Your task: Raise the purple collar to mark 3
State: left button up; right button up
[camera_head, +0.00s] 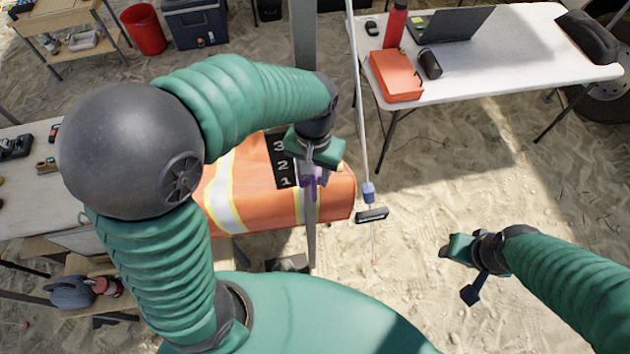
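The purple collar (314,180) sits on the grey upright pole (311,240), in front of an orange cloth. A black scale board (282,160) with white numbers 3, 2 and 1 from top to bottom stands just left of the pole. The collar is about level with number 1. My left gripper (312,168) is right at the collar, pointing down at it from above. Its fingers overlap the collar and pole, so I cannot tell whether they are shut on it. My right gripper (463,270) is open and empty over sand at the lower right.
A thin pale pole (358,100) with a blue clamp (368,192) stands just right of the collar. The orange cloth with reflective stripes (335,195) lies behind. A white table (480,65) with a laptop (450,24) and an orange box (396,75) is at the upper right. Open sand lies between.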

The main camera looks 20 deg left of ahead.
aim_at(314, 187)
pick_arm(q)
jog(key=f, duration=0.5)
jog(key=shift+s+d+f+p, duration=0.15)
jog(key=shift+s+f+p, duration=0.15)
jog(key=shift+f, duration=0.1)
jog(key=shift+w, duration=0.1)
jog(key=c, duration=0.4)
jog(key=shift+a, duration=0.3)
grip_shut()
jog(key=shift+d, duration=0.1)
